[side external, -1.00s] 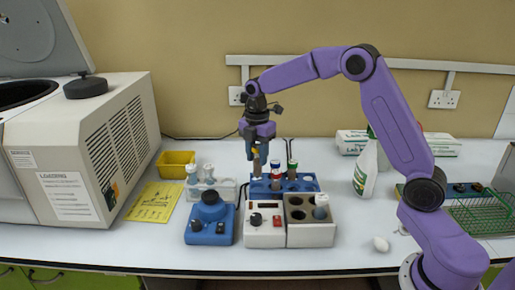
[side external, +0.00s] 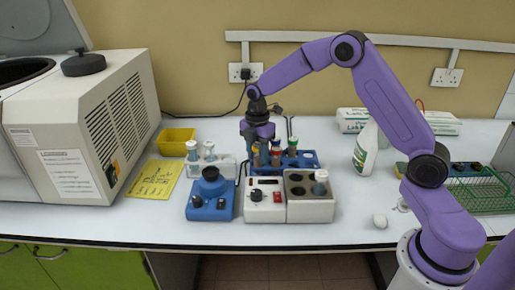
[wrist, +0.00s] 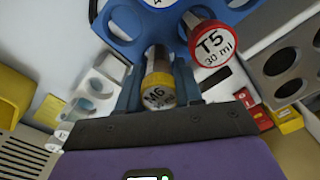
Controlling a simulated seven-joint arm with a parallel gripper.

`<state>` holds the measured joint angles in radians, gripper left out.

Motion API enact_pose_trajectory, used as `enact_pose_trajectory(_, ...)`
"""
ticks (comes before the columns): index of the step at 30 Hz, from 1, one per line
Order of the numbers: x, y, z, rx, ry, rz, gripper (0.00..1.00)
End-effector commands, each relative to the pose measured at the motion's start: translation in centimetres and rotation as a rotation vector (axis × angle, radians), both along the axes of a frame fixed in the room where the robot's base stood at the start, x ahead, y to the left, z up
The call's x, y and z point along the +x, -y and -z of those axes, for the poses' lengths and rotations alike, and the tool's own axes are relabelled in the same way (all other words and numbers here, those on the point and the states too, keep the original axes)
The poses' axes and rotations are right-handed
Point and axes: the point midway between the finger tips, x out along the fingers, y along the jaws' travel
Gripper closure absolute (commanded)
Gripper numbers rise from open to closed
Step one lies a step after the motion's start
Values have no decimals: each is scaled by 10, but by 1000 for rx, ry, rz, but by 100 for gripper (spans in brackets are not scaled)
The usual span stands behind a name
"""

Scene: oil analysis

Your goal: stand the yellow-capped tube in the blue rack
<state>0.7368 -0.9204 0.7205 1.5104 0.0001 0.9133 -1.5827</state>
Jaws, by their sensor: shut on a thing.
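My gripper (side external: 261,143) is shut on the yellow-capped tube (wrist: 158,92), whose cap reads M6 in the wrist view. The tube is roughly upright at the left end of the blue rack (side external: 309,159). Its lower end is hidden, so I cannot tell how deep it sits in a hole. The rack also shows at the top of the wrist view (wrist: 127,20). A red-capped tube (wrist: 213,43) marked T5 stands in the rack close beside my fingers. A green-capped tube (side external: 292,143) stands further right in it.
A white rack (side external: 224,170) with white-capped tubes stands left of the blue rack. A blue device (side external: 210,196), a white device (side external: 265,203) and a grey block (side external: 311,206) with round wells stand in front. A spray bottle (side external: 366,150) is to the right.

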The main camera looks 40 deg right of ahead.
Motion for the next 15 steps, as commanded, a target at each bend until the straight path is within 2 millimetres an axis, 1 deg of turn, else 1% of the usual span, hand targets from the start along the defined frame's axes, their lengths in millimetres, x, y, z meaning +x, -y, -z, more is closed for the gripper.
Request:
enact_pose_trajectory(11,0,0,3,0,1,0,94)
enact_pose_trajectory(12,0,0,3,0,1,0,58)
enact_pose_trajectory(14,0,0,3,0,1,0,39)
enact_pose_trajectory(15,0,0,3,0,0,0,35)
